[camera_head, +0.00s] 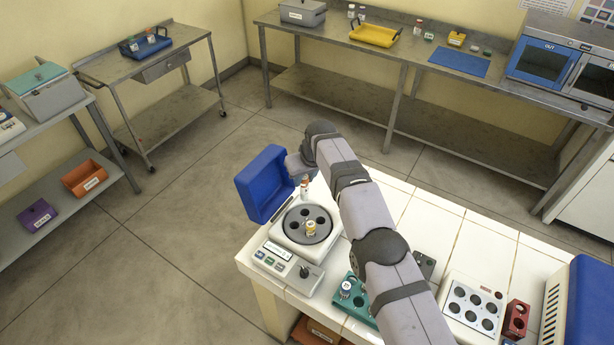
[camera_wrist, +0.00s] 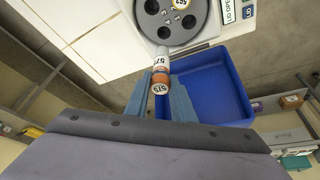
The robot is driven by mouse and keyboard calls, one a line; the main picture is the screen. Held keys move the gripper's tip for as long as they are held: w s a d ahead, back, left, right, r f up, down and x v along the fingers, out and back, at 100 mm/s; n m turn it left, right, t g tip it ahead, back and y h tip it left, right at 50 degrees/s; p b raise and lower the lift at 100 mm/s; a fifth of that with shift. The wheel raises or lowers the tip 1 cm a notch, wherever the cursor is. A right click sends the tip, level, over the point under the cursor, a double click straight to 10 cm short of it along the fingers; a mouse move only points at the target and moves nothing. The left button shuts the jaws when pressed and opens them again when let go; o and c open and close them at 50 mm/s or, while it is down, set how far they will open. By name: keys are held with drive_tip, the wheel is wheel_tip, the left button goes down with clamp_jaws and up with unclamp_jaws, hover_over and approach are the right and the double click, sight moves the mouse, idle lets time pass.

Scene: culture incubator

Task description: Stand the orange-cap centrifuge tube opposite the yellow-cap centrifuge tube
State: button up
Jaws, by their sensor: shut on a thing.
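The orange-cap centrifuge tube (camera_head: 304,188) is above the far edge of the centrifuge rotor (camera_head: 298,214), and in the wrist view (camera_wrist: 160,78) its cap faces the camera. My gripper (camera_wrist: 166,84) is shut on it; the arm partly hides the gripper (camera_head: 305,177) in the head view. The yellow-cap centrifuge tube (camera_head: 311,229) stands in a near hole of the rotor, and its cap shows at the top edge of the wrist view (camera_wrist: 181,4). Other rotor holes look empty. Whether the orange-cap tube's lower end touches the rotor, I cannot tell.
The centrifuge's blue lid (camera_head: 262,184) stands open beside my gripper, also in the wrist view (camera_wrist: 210,88). A teal rack (camera_head: 357,311) with a tube, a grey-white block with wells (camera_head: 470,308) and a red rack (camera_head: 516,319) are on the white bench, right of the centrifuge.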

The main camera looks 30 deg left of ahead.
sight(305, 200)
drive_tip(key=shift+f+b, duration=1.55)
drive_tip(key=shift+f, duration=1.15)
drive_tip(key=shift+f+b, duration=0.5)
drive_tip(key=shift+b, duration=0.1)
drive_tip(key=shift+f+b, duration=0.65)
drive_tip(key=shift+f, duration=0.1)
drive_tip(key=shift+f, duration=0.15)
drive_tip(key=shift+f+b, duration=1.5)
drive_tip(key=shift+b, duration=0.1)
drive_tip(key=o, duration=1.4)
